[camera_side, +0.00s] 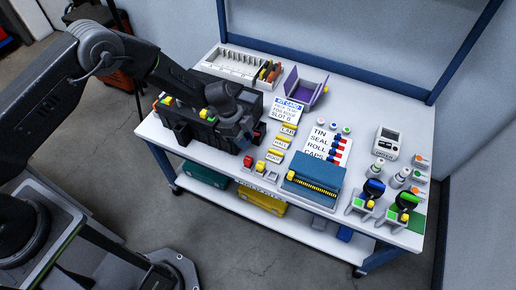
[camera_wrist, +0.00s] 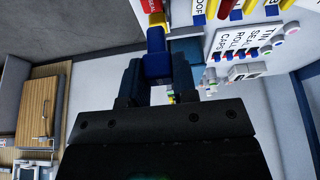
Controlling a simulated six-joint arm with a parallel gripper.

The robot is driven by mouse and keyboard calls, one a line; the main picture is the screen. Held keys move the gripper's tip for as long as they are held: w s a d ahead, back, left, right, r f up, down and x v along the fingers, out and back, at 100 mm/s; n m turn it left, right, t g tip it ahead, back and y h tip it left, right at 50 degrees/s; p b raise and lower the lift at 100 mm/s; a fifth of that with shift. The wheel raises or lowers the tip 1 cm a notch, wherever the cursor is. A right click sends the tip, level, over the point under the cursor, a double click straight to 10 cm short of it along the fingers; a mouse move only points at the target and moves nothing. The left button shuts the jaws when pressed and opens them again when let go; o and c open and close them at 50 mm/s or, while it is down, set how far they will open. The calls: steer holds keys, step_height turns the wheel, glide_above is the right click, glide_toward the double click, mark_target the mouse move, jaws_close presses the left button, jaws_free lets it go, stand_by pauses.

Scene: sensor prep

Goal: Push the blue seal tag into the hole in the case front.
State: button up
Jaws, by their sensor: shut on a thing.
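My gripper (camera_wrist: 157,72) is shut on the blue seal tag (camera_wrist: 156,42), which shows between the two fingers in the wrist view. In the side view my gripper (camera_side: 242,136) is at the right end of the black case (camera_side: 185,128), low by its front corner. The tag is too small there to make out clearly, and I cannot tell whether it touches the case. The hole in the case front is not visible in either view; my gripper and wrist cover that area.
Yellow label blocks (camera_side: 281,140) and a small red block (camera_side: 248,161) lie right of my gripper. A blue device (camera_side: 312,180) stands farther right. A white divided tray (camera_side: 235,68) and a purple holder (camera_side: 305,88) are behind. Bare white table lies in front of the case.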

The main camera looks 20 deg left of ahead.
steer(key=shift+a+r, duration=0.65)
step_height(320, 180, up, 8)
steer(key=a, duration=2.3)
steer(key=shift+s+a+f, duration=0.15)
steer(key=shift+a+f, duration=0.05)
steer(key=shift+f, duration=1.35)
steer(key=shift+s+a+f, duration=0.15)
steer(key=shift+s+f, duration=0.05)
steer(key=shift+f, duration=1.4)
steer(key=shift+s+a+f, duration=0.15)
steer(key=shift+a+f, duration=0.05)
steer(key=shift+f, duration=1.35)
steer(key=shift+f, duration=1.3)
